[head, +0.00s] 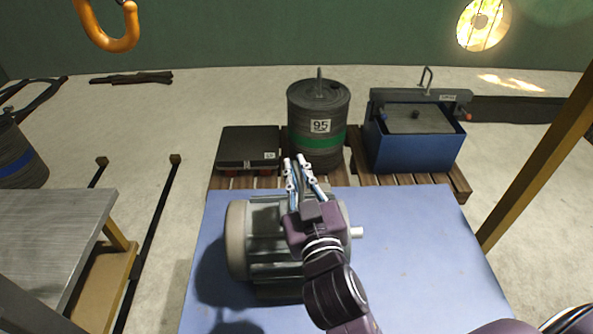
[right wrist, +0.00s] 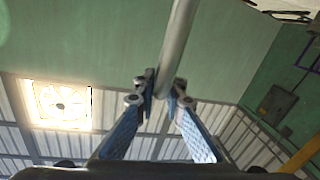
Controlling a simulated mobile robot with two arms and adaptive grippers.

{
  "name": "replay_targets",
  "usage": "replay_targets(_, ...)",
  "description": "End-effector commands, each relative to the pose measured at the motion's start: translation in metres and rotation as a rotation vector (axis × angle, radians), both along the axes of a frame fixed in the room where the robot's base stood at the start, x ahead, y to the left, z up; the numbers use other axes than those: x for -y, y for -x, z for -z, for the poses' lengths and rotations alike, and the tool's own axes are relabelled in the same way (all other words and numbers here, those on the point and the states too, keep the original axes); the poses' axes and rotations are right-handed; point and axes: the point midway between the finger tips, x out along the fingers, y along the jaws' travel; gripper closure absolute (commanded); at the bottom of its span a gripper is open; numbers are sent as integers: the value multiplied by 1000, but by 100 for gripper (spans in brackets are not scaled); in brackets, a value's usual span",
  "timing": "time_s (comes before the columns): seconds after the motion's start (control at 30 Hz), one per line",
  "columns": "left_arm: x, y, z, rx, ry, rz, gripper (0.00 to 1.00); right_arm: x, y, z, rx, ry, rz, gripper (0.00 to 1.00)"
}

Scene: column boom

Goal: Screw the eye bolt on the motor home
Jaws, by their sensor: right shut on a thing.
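The grey motor (head: 265,240) lies on the blue tabletop (head: 420,270), with a ribbed body, a pale end cap at left and a short shaft at right. My right gripper (head: 302,163) is above the motor and covers part of its top. I cannot tell whether this rod belongs to the eye bolt. No eye bolt ring can be made out; the gripper may hide it. My left gripper is not in view.
Behind the table, a wooden pallet (head: 457,183) carries a black case (head: 248,147), a dark drum marked 95 (head: 318,105) and a blue box (head: 415,145). An orange hook (head: 110,38) hangs at upper left. A metal bench (head: 45,225) stands left. The tabletop's right side is clear.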

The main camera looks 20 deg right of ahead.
Motion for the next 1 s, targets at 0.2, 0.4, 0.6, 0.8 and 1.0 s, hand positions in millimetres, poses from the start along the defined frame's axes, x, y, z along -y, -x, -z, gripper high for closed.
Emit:
replay_targets(0.2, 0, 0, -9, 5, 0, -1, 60, 2, 0, -8, 18, 3, 36, 100)
replay_targets(0.4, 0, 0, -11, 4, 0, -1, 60, 2, 0, -9, 21, 5, 42, 100)
replay_targets(0.6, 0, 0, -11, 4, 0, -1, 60, 2, 0, -10, 22, 5, 41, 100)
replay_targets(0.8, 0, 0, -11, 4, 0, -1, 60, 2, 0, -8, 20, 3, 40, 75)
replay_targets(1.0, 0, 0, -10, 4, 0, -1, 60, 1, 0, -5, 12, 2, 38, 73)
